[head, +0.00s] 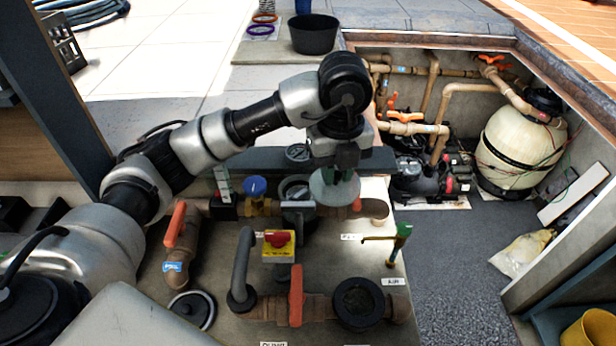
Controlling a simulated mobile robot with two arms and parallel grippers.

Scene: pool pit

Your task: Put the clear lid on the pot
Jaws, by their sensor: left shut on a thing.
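My left gripper (341,168) points down over the far part of the grey bench panel and is shut on the clear lid (334,190). The lid is a pale, see-through disc, held roughly level. A dark round pot (294,187) with a black rim stands just left of the lid, among the pipe fittings. The lid seems to be above and right of the pot, apart from it; the exact height gap I cannot tell. The gripper hides part of the lid's top. My right gripper is not in view.
The panel carries brown pipes with orange handles (295,296), a red-and-yellow switch (279,243), a black ring fitting (359,303) and a loose black disc (192,310). A green-topped tap (403,231) stands at the right. The pit with a tank (521,137) lies beyond.

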